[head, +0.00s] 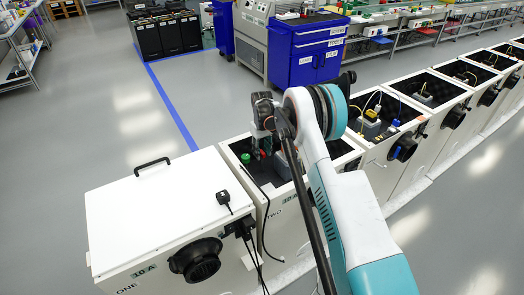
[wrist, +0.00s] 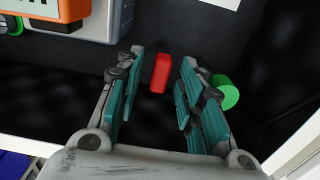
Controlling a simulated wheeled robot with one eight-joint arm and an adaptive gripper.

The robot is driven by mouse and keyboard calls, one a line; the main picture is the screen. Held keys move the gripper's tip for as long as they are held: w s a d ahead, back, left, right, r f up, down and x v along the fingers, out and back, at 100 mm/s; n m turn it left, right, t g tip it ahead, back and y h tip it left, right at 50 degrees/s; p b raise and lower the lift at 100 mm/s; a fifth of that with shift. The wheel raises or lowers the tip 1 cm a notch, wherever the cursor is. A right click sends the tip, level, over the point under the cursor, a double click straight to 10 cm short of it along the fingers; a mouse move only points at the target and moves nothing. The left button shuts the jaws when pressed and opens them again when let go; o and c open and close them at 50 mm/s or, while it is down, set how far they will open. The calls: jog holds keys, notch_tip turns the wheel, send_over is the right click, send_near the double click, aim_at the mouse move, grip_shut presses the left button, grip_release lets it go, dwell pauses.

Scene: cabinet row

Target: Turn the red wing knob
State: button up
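The red wing knob (wrist: 160,72) is a narrow upright red piece inside a dark open-topped box, seen in the wrist view between my two fingers. My gripper (wrist: 162,60) is open, with teal finger pads on either side of the knob. A gap shows between the knob and each finger. In the head view the knob is a small red spot (head: 263,153) just below my gripper (head: 261,141), in the open cabinet marked TWO (head: 238,148). The knob's base is not clearly visible.
A green round knob (wrist: 226,92) sits just right of my right finger. A grey device with an orange part (wrist: 48,10) is at the upper left of the wrist view. The closed white cabinet ONE (head: 150,210) stands left; more open cabinets (head: 395,165) run right.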

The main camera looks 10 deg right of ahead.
notch_tip(320, 180, up, 12)
dwell(0.5)
jog(key=shift+r, duration=0.1)
jog(key=s+r+m+t, duration=0.2)
jog(key=s+r+t, duration=0.1)
jog(key=s+r, duration=1.85)
jog(key=s+f+m+t, duration=0.1)
jog(key=s+t, duration=0.3)
jog(key=s, duration=2.1)
jog(key=shift+s+f, duration=0.35)
